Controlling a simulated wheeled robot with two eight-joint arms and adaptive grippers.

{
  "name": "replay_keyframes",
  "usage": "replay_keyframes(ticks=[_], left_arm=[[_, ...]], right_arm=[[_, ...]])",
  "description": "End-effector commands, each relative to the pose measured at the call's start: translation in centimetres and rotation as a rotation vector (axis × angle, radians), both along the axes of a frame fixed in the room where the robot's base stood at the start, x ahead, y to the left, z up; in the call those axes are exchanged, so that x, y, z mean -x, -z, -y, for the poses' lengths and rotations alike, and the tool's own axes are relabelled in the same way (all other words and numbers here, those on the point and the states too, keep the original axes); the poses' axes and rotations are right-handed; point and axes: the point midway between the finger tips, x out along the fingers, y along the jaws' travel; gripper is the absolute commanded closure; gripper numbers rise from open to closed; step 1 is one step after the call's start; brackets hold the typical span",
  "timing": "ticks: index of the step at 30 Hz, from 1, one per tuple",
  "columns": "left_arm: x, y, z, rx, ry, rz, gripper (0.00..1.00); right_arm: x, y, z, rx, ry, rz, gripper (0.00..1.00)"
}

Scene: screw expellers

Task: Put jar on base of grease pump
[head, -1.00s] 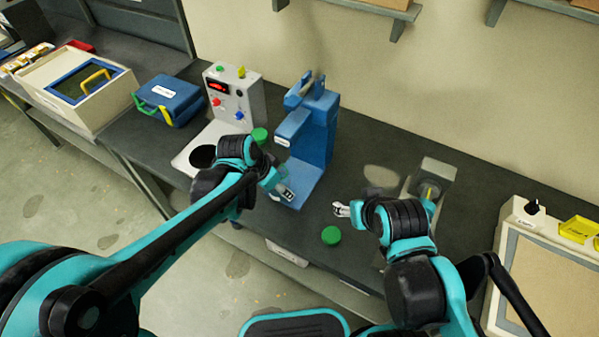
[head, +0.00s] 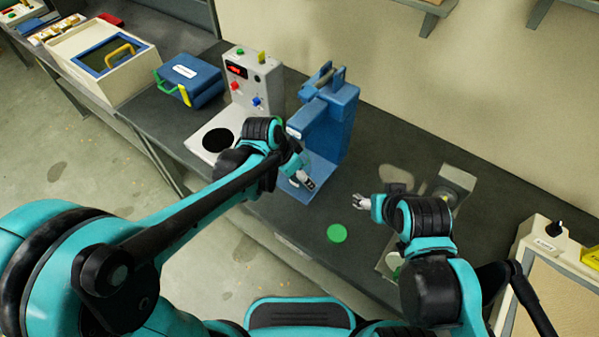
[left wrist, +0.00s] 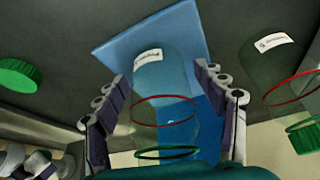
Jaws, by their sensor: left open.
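The blue grease pump (head: 331,125) stands on the bench, its flat base (head: 318,170) reaching toward me. My left gripper (head: 304,180) is over the front of this base. In the left wrist view, a see-through jar (left wrist: 160,70) with a white label, a red ring and a green ring is between the open fingers of the left gripper (left wrist: 160,88). The jar overlaps the pale blue base plate (left wrist: 125,42); I cannot tell whether it touches it. The jar is hidden in the head view. My right gripper (head: 361,201) is over the bench to the right; its opening is unclear.
A green lid (head: 337,233) lies on the bench between the arms. A second labelled jar (left wrist: 275,62) with a red ring is beside the first. A grey control box (head: 252,85), a blue case (head: 192,80) and a cream box (head: 100,60) stand left.

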Motion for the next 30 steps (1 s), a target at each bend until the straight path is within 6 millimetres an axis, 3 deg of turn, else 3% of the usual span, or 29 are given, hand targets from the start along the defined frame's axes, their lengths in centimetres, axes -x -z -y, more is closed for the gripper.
replay_keyframes(ticks=[7,18,26,30], left_arm=[[0.3,-2.0,-0.4,0.0,-0.001,0.0,0.3],[5.6,-1.6,-7.2,-0.001,-0.005,-0.001,0.3],[7.5,-1.6,-9.6,0.0,-0.007,0.0,0.3],[8.1,-2.8,-10.8,-0.008,-0.103,0.012,0.3]], right_arm=[[0.0,-1.7,0.0,0.0,0.0,0.0,0.38],[0.0,-3.4,0.0,0.0,0.0,0.0,0.38],[0.0,-3.9,0.0,0.0,0.0,0.0,0.38],[0.0,-3.9,0.0,0.0,0.0,0.0,0.38]])
